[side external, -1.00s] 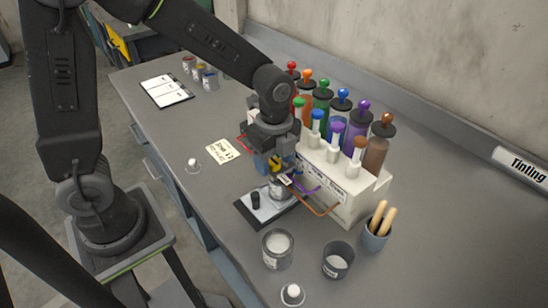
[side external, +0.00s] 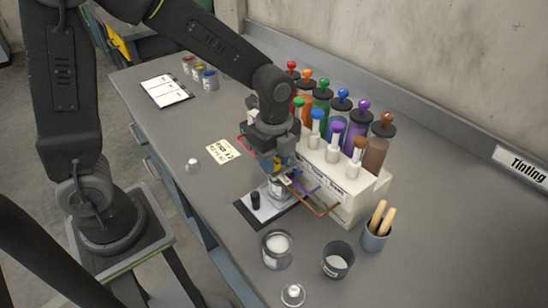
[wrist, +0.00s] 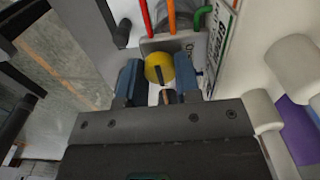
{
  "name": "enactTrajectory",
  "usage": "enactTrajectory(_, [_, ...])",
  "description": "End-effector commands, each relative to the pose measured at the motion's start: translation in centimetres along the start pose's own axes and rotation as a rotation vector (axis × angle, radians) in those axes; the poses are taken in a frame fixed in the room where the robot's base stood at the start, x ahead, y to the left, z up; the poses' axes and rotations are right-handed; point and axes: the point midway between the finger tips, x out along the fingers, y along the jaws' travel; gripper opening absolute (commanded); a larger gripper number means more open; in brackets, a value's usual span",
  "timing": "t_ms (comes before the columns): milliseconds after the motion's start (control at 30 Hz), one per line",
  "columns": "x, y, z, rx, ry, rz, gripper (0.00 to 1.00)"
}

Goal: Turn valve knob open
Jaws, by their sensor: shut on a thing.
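The yellow valve knob (wrist: 158,67) is round, with a dark mark across its face. In the wrist view it sits between the two blue fingers of my gripper (wrist: 160,80), which is shut on it. In the side view my gripper (side external: 274,166) is at the front of the white dispenser (side external: 350,196), and the knob is mostly hidden behind the fingers. Red, orange and green tubes show just beyond the knob in the wrist view. A small can (side external: 276,189) stands below my gripper on a black-edged scale (side external: 264,208).
Several colored pigment bottles (side external: 358,122) stand along the dispenser. Open cans (side external: 277,250) and a cup of wooden sticks (side external: 377,226) are at the front right. A yellow note (side external: 222,152) lies to the left. The bench is clear at far right.

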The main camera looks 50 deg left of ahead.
Motion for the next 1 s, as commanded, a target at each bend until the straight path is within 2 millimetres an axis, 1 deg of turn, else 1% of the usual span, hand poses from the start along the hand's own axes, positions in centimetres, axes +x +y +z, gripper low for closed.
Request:
enactTrajectory(267, [-0.04, -0.01, -0.01, -0.144, 0.000, 0.000, 0.07])
enactTrajectory(1000, [-0.06, -0.02, -0.01, -0.834, 0.001, -0.001, 0.07])
